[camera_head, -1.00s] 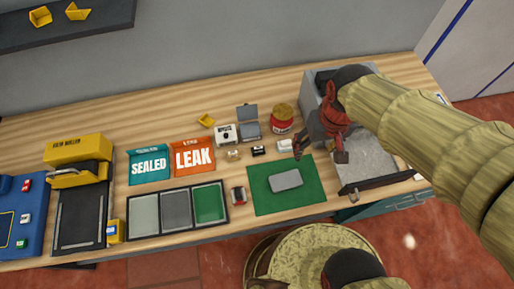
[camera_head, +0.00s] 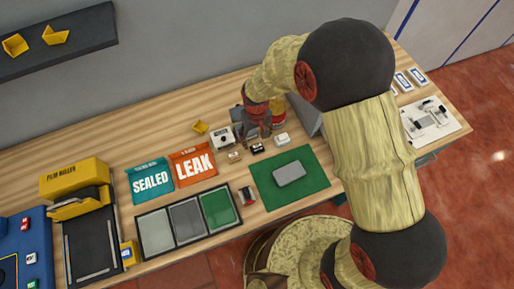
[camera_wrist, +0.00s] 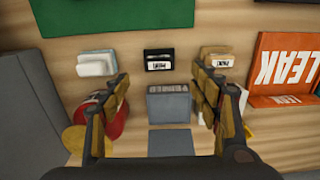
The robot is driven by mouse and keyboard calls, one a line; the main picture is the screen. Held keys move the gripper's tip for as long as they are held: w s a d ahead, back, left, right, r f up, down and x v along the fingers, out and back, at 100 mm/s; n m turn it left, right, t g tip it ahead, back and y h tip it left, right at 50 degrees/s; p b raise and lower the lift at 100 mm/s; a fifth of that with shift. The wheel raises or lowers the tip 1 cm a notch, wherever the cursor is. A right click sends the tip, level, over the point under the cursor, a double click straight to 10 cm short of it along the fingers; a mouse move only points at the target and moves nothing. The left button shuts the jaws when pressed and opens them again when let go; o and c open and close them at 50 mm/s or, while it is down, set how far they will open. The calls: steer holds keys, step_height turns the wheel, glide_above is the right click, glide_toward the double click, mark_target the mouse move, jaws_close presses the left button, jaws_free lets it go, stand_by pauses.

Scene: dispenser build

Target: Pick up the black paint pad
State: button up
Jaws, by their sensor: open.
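The black paint pad (camera_head: 257,148) is a small black block with a white label. It lies on the wooden table between a white pad (camera_head: 282,139) and a tan pad (camera_head: 234,157). In the wrist view the black paint pad (camera_wrist: 158,60) sits at the upper middle, just beyond the gap between my fingertips. My gripper (camera_head: 262,133) is open and empty, pointing down behind the pad; its two fingers also show in the wrist view (camera_wrist: 160,78). The white pad (camera_wrist: 96,62) is near the left finger, and the tan pad (camera_wrist: 217,57) near the right finger.
A grey open-lidded box (camera_wrist: 168,103) lies between my fingers in the wrist view. A red jar (camera_wrist: 112,121) is partly hidden by the left finger. The green mat (camera_head: 262,187) with a grey block (camera_head: 289,174) lies in front. The LEAK sign (camera_head: 194,163) stands left.

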mark_target(257, 146)
steer(key=shift+a+f, duration=0.1)
steer(key=shift+f, duration=0.75)
steer(key=f, duration=0.2)
steer(key=f+b, duration=0.1)
steer(key=f, duration=0.1)
steer(key=shift+s+d+f, duration=0.15)
steer(key=shift+d+f, duration=0.05)
steer(key=shift+f, duration=0.2)
steer(key=shift+c, duration=0.9)
steer(key=c, duration=0.9)
